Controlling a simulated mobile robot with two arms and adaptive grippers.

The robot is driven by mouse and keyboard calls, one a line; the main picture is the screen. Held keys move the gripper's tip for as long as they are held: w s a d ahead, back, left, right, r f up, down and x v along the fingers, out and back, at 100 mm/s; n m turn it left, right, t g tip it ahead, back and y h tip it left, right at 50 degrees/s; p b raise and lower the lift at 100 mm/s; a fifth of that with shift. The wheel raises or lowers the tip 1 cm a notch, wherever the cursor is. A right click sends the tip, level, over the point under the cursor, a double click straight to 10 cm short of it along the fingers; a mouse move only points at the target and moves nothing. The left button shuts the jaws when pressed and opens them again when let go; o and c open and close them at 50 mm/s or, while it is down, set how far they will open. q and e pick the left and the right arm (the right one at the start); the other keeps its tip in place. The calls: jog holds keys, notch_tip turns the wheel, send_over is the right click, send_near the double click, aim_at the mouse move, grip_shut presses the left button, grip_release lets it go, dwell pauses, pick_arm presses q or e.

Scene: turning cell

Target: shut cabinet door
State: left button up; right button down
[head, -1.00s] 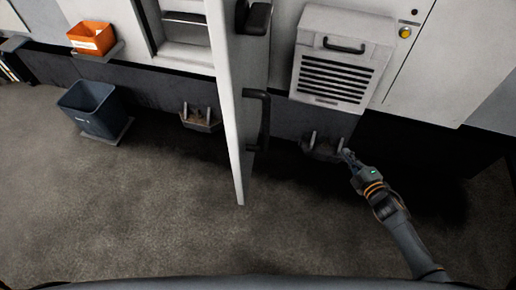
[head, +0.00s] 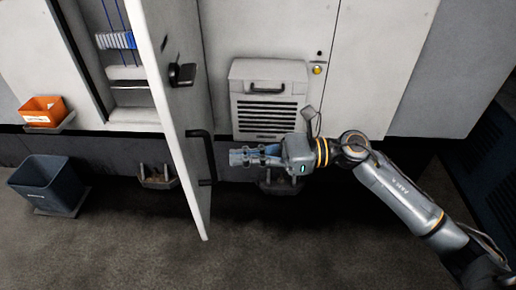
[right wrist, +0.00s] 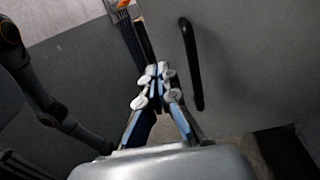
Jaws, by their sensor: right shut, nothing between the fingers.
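The cabinet door (head: 172,90) stands open in the head view, seen nearly edge-on and swung out toward me. Its black bar handle (head: 203,157) is on the face turned to the right. My right gripper (head: 236,156) is shut and empty, to the right of the handle, with its fingers pointing left at the door. In the right wrist view the closed fingertips (right wrist: 159,72) point toward the door face (right wrist: 245,60), and the handle (right wrist: 193,65) is just right of them. I cannot tell whether they touch anything. My left gripper is not in view.
The open cabinet shelves (head: 130,74) show left of the door. A vented unit (head: 269,97) is on the front to its right. An orange bin (head: 44,110) and a dark blue bin (head: 48,183) are at the left. The floor (head: 130,250) in front is clear.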

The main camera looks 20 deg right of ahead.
aim_at(186, 161)
jog(key=a+p, duration=0.1)
jog(key=a, duration=0.1)
jog(key=a+p, duration=0.1)
jog(key=a, duration=0.2)
jog(key=w+a+p, duration=0.1)
jog(key=a, duration=0.1)
jog(key=shift+w+a+r, duration=0.1)
jog(key=shift+a+r, duration=0.05)
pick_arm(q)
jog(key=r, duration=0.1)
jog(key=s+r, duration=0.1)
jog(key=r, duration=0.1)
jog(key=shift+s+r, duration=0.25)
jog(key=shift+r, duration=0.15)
pick_arm(e)
jog(key=shift+a, duration=0.45)
jog(key=shift+w, duration=0.1)
